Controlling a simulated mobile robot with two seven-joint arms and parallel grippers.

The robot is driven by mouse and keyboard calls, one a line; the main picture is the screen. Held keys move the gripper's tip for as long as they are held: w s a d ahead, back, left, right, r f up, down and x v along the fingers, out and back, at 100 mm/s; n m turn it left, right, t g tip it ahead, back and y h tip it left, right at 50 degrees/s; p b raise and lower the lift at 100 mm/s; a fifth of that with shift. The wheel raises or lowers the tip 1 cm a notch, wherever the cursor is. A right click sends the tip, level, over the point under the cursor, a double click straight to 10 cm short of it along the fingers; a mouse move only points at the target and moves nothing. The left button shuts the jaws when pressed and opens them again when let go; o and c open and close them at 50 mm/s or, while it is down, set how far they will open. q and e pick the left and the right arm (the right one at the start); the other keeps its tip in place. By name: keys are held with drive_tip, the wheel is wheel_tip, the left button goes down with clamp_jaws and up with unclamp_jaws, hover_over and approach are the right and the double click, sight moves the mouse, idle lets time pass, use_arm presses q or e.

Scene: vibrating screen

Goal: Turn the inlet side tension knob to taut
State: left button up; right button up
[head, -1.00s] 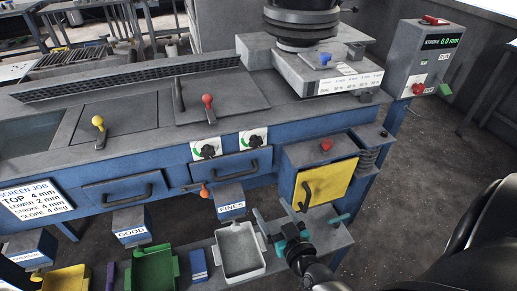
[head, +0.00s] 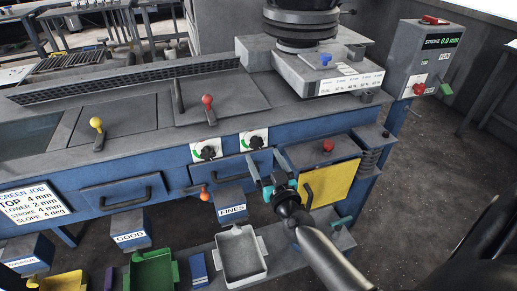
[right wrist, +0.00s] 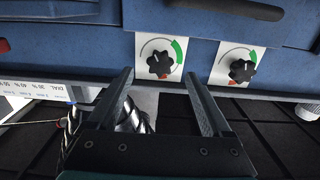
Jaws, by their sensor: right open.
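Two black knobs sit on white dial plates with green and red arcs on the blue front of the screen. In the head view they are the left knob (head: 207,152) and the right knob (head: 256,142). The right wrist view, which looks upside down, shows the right knob (right wrist: 161,63) ahead between the fingertips and the left knob (right wrist: 242,70) beyond the finger on that side. I cannot tell which is the inlet side one. My right gripper (head: 264,158) is open and empty, just below the right knob, apparently not touching it. My left gripper is not in view.
Drawers with black handles (head: 126,198) lie below the knobs. A yellow panel (head: 327,184) and a red knob (head: 328,146) are to the right of my gripper. A white tray (head: 263,245) and a green tray (head: 153,270) stand on the lower shelf.

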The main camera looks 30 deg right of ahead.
sight(258, 146)
drive_tip(key=shift+b+x, duration=0.55)
drive_tip(key=shift+x, duration=2.1)
drive_tip(key=shift+c, duration=0.3)
clamp_jaws()
